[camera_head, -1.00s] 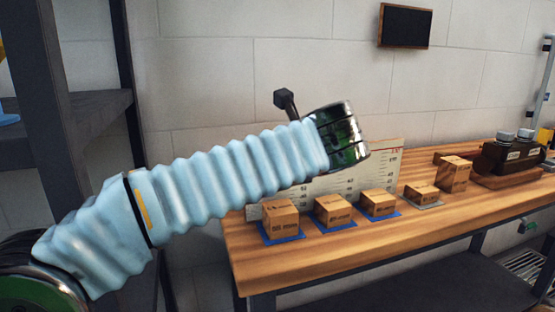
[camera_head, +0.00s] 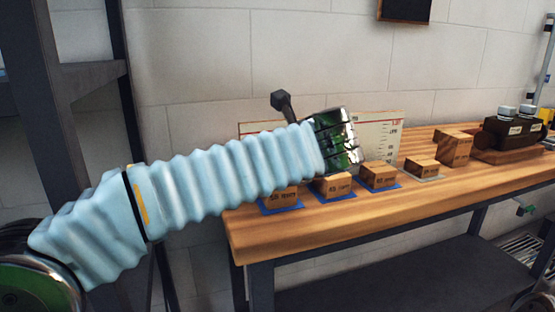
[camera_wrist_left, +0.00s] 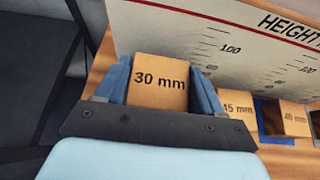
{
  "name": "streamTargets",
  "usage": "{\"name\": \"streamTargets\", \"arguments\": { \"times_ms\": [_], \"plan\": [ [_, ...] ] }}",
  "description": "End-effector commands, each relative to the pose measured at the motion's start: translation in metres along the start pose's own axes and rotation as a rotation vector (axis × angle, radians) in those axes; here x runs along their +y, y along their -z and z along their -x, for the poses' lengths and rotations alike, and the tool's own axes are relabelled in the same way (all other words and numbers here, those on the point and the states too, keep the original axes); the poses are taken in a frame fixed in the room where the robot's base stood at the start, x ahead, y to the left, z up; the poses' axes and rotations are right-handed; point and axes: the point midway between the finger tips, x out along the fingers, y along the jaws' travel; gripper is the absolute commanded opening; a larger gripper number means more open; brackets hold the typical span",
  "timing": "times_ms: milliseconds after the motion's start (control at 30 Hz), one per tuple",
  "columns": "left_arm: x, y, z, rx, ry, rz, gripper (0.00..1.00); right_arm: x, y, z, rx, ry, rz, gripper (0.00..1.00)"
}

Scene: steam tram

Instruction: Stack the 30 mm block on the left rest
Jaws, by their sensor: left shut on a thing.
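The 30 mm block (camera_wrist_left: 158,95) is a light wooden cube in the left wrist view. My left gripper (camera_wrist_left: 160,68) is shut on it, with a blue finger pressed to each side. A block marked 45 mm (camera_wrist_left: 237,108) and one marked 40 mm (camera_wrist_left: 292,119) are to its right. In the head view my left wrist is over the left part of the bench; its sleeve hides the fingers and the held block. Several blocks stand there on blue mats, the leftmost (camera_head: 283,199) partly covered by the sleeve. I cannot tell which spot is the left rest. My right gripper is not in view.
The wooden bench (camera_head: 310,225) has a clear front strip. A height board (camera_head: 385,135) stands upright behind the blocks. A low block (camera_head: 422,168) on a grey pad, a taller block (camera_head: 455,148) and a dark caddy (camera_head: 515,130) are to the right. A dark shelf (camera_head: 80,75) is at the left.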

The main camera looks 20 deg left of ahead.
Motion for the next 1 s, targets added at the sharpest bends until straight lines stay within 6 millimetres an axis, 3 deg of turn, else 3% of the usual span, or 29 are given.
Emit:
{"name": "streamTargets", "arguments": {
  "times_ms": [167,200,367,1000],
  "plan": [
    [0.0001,-0.0004,0.0002,0.0,0.0,0.0,0.36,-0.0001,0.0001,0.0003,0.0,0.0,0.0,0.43],
    [0.0001,-0.0004,0.0001,0.0,0.0,0.0,0.72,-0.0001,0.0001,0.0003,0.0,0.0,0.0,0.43],
    [0.0002,-0.0004,0.0001,0.0,0.0,0.0,0.97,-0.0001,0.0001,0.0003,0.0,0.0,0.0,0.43],
    [0.0002,-0.0002,0.0,0.0,-0.001,0.0,1.0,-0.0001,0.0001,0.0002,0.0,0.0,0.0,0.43]
  ]
}}
